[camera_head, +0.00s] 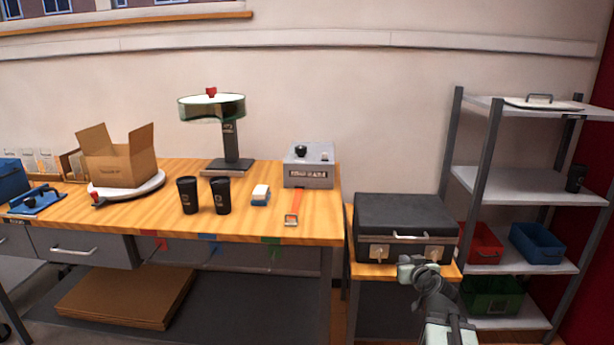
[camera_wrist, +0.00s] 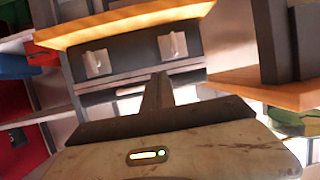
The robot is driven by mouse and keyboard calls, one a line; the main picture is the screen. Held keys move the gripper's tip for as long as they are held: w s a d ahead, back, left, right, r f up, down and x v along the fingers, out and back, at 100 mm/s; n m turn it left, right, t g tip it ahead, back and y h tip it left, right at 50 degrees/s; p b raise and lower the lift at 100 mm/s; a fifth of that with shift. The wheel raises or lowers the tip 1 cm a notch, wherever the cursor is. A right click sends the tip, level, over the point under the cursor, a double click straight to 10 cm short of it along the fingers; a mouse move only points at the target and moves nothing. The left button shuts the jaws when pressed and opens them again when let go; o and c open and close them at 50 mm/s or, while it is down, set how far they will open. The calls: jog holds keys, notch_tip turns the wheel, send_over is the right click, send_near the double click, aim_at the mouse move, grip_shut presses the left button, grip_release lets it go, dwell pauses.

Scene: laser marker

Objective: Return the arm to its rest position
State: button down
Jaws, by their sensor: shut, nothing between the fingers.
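My gripper (camera_head: 413,266) is at the lower right of the head view, raised on my arm in front of a black case (camera_head: 405,215). In the wrist view my gripper (camera_wrist: 158,88) shows as a worn grey body with a dark finger part pointing at the case (camera_wrist: 132,58). The fingers are shut and hold nothing. The case is closed, with two silver latches and a handle on its front. It stands on a small wooden table (camera_head: 362,270). I cannot tell whether the gripper touches the case or table edge.
A wooden workbench (camera_head: 145,215) at the left holds a cardboard box (camera_head: 122,165), two black cups (camera_head: 188,195), a grey box (camera_head: 308,170) and a round-topped stand (camera_head: 230,145). A grey shelf (camera_head: 500,185) with red (camera_head: 482,245), blue (camera_head: 538,244) and green bins stands at right.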

jog(key=a+f+n+g+y, duration=0.2)
jog(key=a+f+n+y, duration=0.15)
jog(key=a, duration=1.15)
jog(key=s+a+f+g, duration=0.5)
jog(key=a+f, duration=0.2)
jog(key=a, duration=0.1)
jog(key=s+d+f+m+g+h, duration=0.1)
jog(key=s+d+f+g, duration=0.15)
jog(key=s, duration=0.45)
jog(key=s+d+f+m+g+h, duration=0.1)
jog(key=s+f+m+g+h, duration=0.1)
jog(key=s+g, duration=0.35)
notch_tip(320, 180, up, 24)
jog(key=s+t+p, duration=0.1)
jog(key=p, duration=2.3)
jog(key=shift+s+f, duration=0.2)
jog(key=shift+s, duration=0.15)
jog(key=shift+f, duration=0.1)
